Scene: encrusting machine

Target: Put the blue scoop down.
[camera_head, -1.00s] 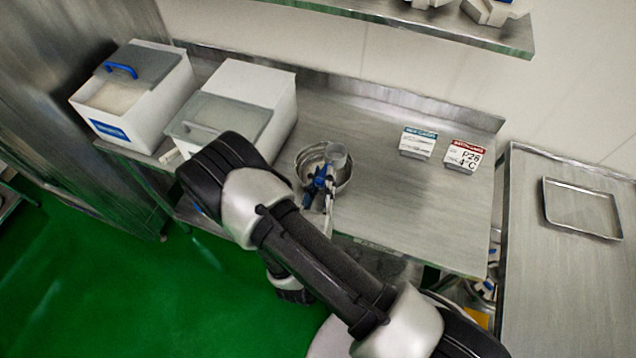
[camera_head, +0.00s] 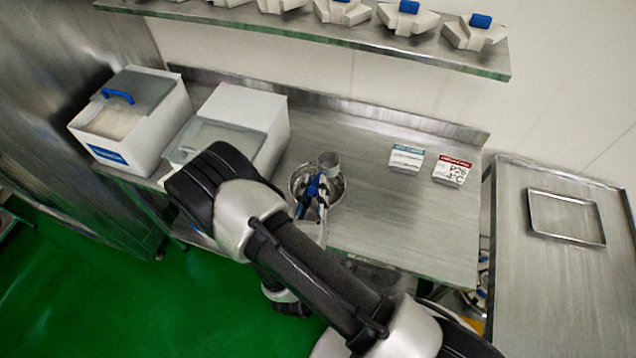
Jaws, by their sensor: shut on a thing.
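The blue scoop (camera_head: 313,184) shows as a blue part at my gripper's fingers, over a round metal bowl (camera_head: 341,190) on the steel table. My gripper (camera_head: 316,193) is shut on the scoop; the fingers are small and partly hide it. A grey cup-like part (camera_head: 329,161), seemingly the scoop's head, stands out past the bowl's back rim. I cannot tell whether the scoop touches the bowl.
Two white bins (camera_head: 128,140) (camera_head: 245,112) stand left of the bowl. The steel table (camera_head: 385,215) is clear between bowl and stands. A tray (camera_head: 566,217) lies on the right table. A shelf (camera_head: 330,33) hangs above.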

